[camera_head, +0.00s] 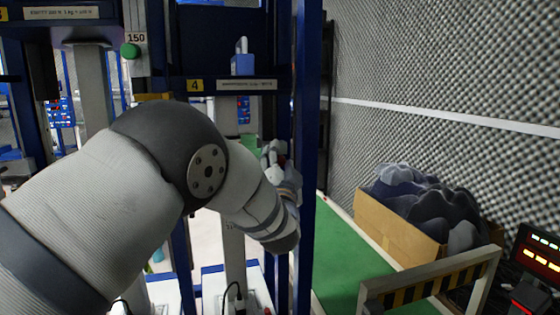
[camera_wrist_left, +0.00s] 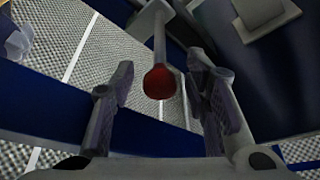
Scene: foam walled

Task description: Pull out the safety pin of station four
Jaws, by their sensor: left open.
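The station four sign, a yellow plate with a 4 (camera_head: 195,85), is on the dark blue crossbeam of the rack in the head view. My left arm reaches in front of the rack, and my left gripper (camera_head: 277,160) is beside the blue upright, partly hidden by my own wrist. In the left wrist view, a grey rod with a red rounded end (camera_wrist_left: 160,82) points towards the camera; it looks like the safety pin. The fingers of my left gripper (camera_wrist_left: 165,88) are open on either side of the red end, with visible gaps. My right gripper is not in view.
A blue upright (camera_head: 308,130) stands close to the right of my left gripper. A green bench top (camera_head: 345,260) extends to the right, with a cardboard box (camera_head: 400,228) of dark foam pieces. A striped barrier (camera_head: 430,287) and a lit panel (camera_head: 540,255) are at the lower right.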

